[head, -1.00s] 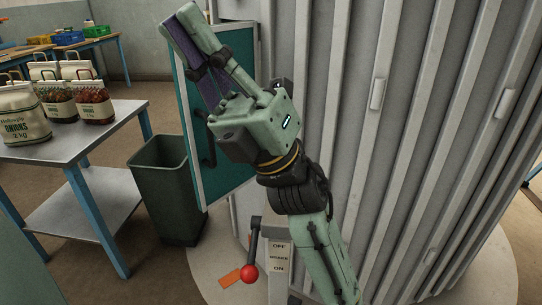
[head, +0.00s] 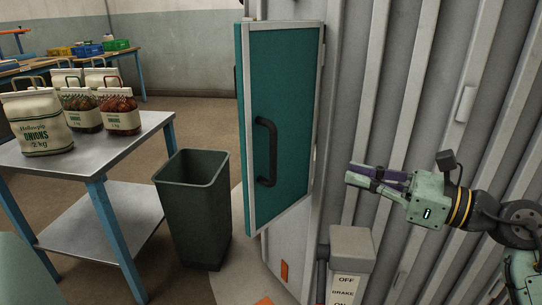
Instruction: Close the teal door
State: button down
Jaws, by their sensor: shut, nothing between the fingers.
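The teal door (head: 286,165) stands ajar at the left side of the grey ribbed housing (head: 440,90). It has a light metal frame and a black vertical handle (head: 268,150) on the face turned toward me. My gripper (head: 348,174) is to the right of the door, in front of the ribbed wall. Its fingers point left toward the door's right edge, are together and hold nothing. It looks apart from the door.
A dark green bin (head: 192,205) stands left of the door. A steel table (head: 155,122) with onion sacks (head: 38,122) stands further left. A brake switch box (head: 350,248) stands below my gripper. More tables with crates (head: 88,50) are at the back.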

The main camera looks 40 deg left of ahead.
jog(key=s+a+p, duration=0.1)
jog(key=a+p, duration=0.3)
jog(key=a, duration=0.9)
jog(key=shift+s+a+f, duration=0.2)
jog(key=shift+s+a, duration=0.15)
jog(key=shift+s, duration=0.05)
jog(key=shift+a, duration=0.1)
